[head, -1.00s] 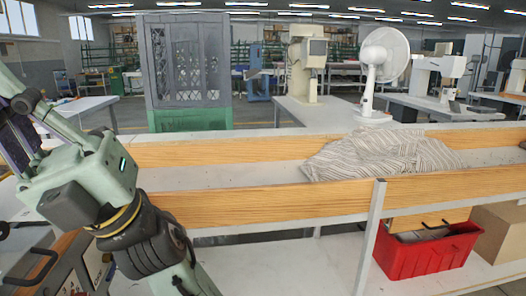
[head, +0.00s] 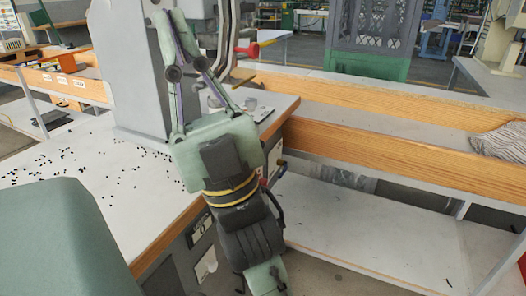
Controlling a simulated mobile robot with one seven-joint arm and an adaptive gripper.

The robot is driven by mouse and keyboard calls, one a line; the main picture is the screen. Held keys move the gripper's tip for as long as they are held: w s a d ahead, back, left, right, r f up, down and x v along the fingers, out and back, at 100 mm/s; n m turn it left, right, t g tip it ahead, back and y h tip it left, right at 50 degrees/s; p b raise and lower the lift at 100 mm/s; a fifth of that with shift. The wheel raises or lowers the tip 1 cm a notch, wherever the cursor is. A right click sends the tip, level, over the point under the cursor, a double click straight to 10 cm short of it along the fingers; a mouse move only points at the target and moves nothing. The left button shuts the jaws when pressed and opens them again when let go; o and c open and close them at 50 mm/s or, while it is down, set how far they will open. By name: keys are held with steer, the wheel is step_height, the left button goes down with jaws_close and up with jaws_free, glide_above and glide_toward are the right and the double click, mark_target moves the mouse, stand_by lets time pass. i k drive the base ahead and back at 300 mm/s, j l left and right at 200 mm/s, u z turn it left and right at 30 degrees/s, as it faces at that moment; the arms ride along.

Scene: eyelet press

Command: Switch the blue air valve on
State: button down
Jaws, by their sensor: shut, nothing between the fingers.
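The eyelet press (head: 128,75) is a grey machine standing on a white worktable (head: 120,190) with a wooden edge. My gripper (head: 172,14) reaches up in front of the press, with its fingertips together and nothing between them. I cannot make out a blue air valve in the head view. I cannot tell whether the fingertips touch the press.
Small dark bits (head: 65,160) are scattered over the worktable. A red-ended lever (head: 248,49) sticks out right of the press. A long wood-edged bench (head: 400,140) runs to the right, with a striped cloth (head: 500,141) on it. Its lower shelf (head: 370,225) is mostly clear.

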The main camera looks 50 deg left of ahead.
mark_target(285, 163)
steer(key=k+u, duration=0.7)
steer(key=i+l+u, duration=0.25)
steer(key=l+u, duration=0.3)
steer(key=i+l, duration=0.15)
steer(key=l, duration=0.2)
steer(key=i+l+u, duration=0.1)
steer(key=l, duration=0.2)
steer(key=i+l, duration=0.2)
steer(key=l, duration=0.15)
steer(key=i+l, duration=0.15)
steer(key=l, duration=0.2)
steer(key=i, duration=0.5)
steer(key=j+u, duration=0.05)
